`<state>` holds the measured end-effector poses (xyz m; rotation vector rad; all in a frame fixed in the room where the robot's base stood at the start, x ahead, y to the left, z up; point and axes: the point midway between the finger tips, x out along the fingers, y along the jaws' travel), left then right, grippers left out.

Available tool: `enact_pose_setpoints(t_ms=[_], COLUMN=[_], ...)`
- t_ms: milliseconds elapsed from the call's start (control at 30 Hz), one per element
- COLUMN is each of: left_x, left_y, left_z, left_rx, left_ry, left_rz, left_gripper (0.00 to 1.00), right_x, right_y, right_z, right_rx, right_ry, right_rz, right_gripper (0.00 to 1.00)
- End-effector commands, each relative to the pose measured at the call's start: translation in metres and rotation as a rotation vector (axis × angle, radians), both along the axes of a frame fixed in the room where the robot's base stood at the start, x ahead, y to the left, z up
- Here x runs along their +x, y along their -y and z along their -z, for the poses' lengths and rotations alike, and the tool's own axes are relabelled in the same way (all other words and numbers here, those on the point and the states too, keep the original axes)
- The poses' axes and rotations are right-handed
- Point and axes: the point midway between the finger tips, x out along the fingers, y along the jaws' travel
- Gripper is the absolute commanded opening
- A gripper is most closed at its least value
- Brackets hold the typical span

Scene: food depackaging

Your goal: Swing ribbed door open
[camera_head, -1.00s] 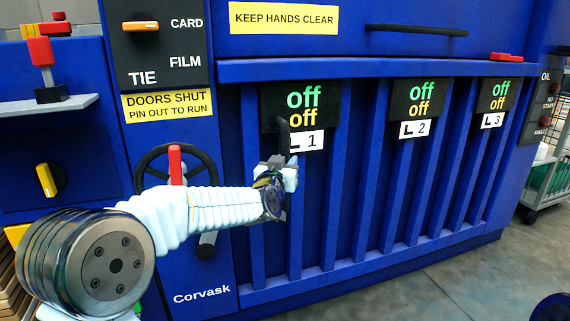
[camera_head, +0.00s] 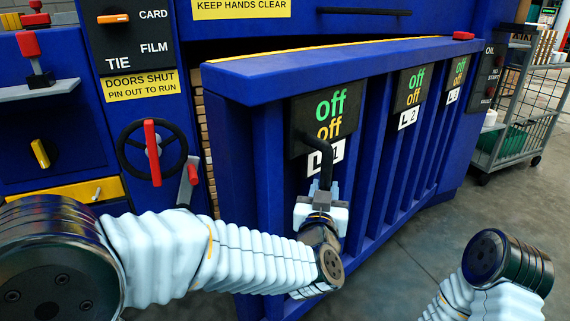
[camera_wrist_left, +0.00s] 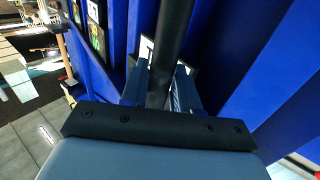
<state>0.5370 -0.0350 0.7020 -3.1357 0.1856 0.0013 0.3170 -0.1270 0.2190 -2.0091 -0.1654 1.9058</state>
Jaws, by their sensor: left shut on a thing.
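The blue ribbed door (camera_head: 268,155) stands ajar in the head view. Its left edge is swung out from the machine, and a gap with stacked brown edges shows behind it. A black bar handle (camera_head: 329,164) is on the door's left part, below the L1 panel. My left gripper (camera_head: 321,190) is shut on this handle. In the left wrist view, the fingers (camera_wrist_left: 160,92) stand on both sides of the dark handle (camera_wrist_left: 174,40). My right gripper is out of view; only part of the right arm shows at the lower right.
Left of the door are a black handwheel with a red bar (camera_head: 152,152), a grey lever with a red end (camera_head: 188,180) and a yellow drawer front (camera_head: 92,190). A wire cart (camera_head: 515,105) stands at the right. Grey floor (camera_head: 440,215) is clear before the door.

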Motion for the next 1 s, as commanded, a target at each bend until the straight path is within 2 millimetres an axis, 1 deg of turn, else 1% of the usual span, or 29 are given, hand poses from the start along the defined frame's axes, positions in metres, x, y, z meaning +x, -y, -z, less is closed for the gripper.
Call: enact_pose_setpoints(t_ms=[33,200,300,400,500,700,800,1000], left_x=[-0.015,-0.055,-0.073,-0.087,-0.097,-0.108,-0.110,-0.110], left_y=[0.021,0.071,0.095,0.115,0.130,0.148,0.151,0.152], left_z=[-0.003,-0.003,-0.003,-0.002,-0.002,-0.002,-0.002,-0.002], left_rx=[0.006,0.005,0.005,0.003,0.001,0.000,-0.001,-0.003], left_ry=[-0.002,0.000,0.001,0.000,0.001,0.003,0.003,0.005], left_rz=[0.016,0.016,0.014,0.012,0.009,0.006,0.005,0.004], left_gripper=[0.00,0.00,0.00,0.00,0.00,0.00,0.00,0.00], right_x=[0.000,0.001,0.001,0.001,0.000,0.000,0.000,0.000], right_y=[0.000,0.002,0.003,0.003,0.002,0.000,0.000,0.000], right_z=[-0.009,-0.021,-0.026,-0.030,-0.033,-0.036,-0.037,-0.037], right_rx=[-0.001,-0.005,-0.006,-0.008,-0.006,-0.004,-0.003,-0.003], right_ry=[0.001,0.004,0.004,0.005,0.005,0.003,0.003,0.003], right_rz=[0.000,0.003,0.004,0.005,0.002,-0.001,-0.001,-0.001], right_gripper=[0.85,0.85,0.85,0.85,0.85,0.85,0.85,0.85])
